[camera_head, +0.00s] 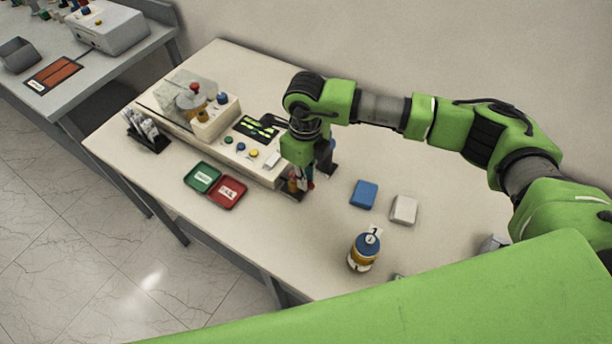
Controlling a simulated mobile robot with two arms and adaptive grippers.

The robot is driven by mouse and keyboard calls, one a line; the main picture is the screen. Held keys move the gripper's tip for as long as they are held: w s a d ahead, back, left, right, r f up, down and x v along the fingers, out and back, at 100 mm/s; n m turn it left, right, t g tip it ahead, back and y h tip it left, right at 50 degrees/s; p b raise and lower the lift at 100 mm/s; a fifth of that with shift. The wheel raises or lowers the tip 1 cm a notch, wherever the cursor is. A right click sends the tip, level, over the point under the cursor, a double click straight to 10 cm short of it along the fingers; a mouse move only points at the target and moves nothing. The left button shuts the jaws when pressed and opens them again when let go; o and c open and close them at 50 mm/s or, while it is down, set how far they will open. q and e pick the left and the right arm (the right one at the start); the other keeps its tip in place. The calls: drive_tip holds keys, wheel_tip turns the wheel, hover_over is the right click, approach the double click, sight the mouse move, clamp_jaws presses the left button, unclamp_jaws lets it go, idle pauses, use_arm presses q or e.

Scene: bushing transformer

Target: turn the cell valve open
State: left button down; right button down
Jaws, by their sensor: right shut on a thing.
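My right gripper (299,182) reaches down at the right end of the long white console (204,133). It is shut on a small red and amber thing (294,186), mostly hidden by the fingers. I cannot tell whether this is the cell valve. On the console's left part, a clear cover (181,88) stands around a copper-coloured vessel (190,102) with a red top (194,87). A blue knob (222,98) sits on a white block beside it. My left gripper is not in view.
A green tray (202,177) and a red tray (228,191) lie in front of the console. A blue block (363,194), a white block (404,209) and a blue-topped jar (364,250) stand on the right. A dark rack (148,136) stands left. The table's front middle is clear.

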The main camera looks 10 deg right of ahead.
drive_tip(key=m+b, duration=0.1)
drive_tip(key=a+m+b, duration=0.1)
drive_tip(key=m+b, duration=0.2)
drive_tip(key=shift+s+a+f+m, duration=0.2)
drive_tip(key=shift+s+m, duration=0.1)
drive_tip(key=shift+m, duration=0.1)
drive_tip(key=m+b, duration=0.2)
drive_tip(key=a+m+b, duration=0.1)
drive_tip(key=m+b, duration=0.1)
drive_tip(key=shift+s+a, duration=0.1)
drive_tip(key=shift+a, duration=0.1)
drive_tip(key=m+b, duration=0.1)
drive_tip(key=m, duration=0.1)
drive_tip(key=a+m+b, duration=0.1)
drive_tip(key=m+b, duration=0.1)
drive_tip(key=shift+r, duration=0.1)
drive_tip(key=shift+w+a+m+b, duration=0.2)
drive_tip(key=shift+m+b, duration=0.1)
drive_tip(key=shift+m, duration=0.3)
drive_tip(key=shift+w+a+m+b, duration=0.15)
drive_tip(key=shift+m+b, duration=0.15)
drive_tip(key=shift+m, duration=0.3)
drive_tip(key=shift+w+a+r+m+b, duration=0.15)
drive_tip(key=shift+m+b, duration=0.15)
drive_tip(key=shift+m, duration=0.25)
drive_tip(key=shift+w+a+r+m+b, duration=0.1)
drive_tip(key=shift+m+b, duration=0.15)
drive_tip(key=shift+m, duration=0.3)
drive_tip(key=c, duration=2.1)
unclamp_jaws()
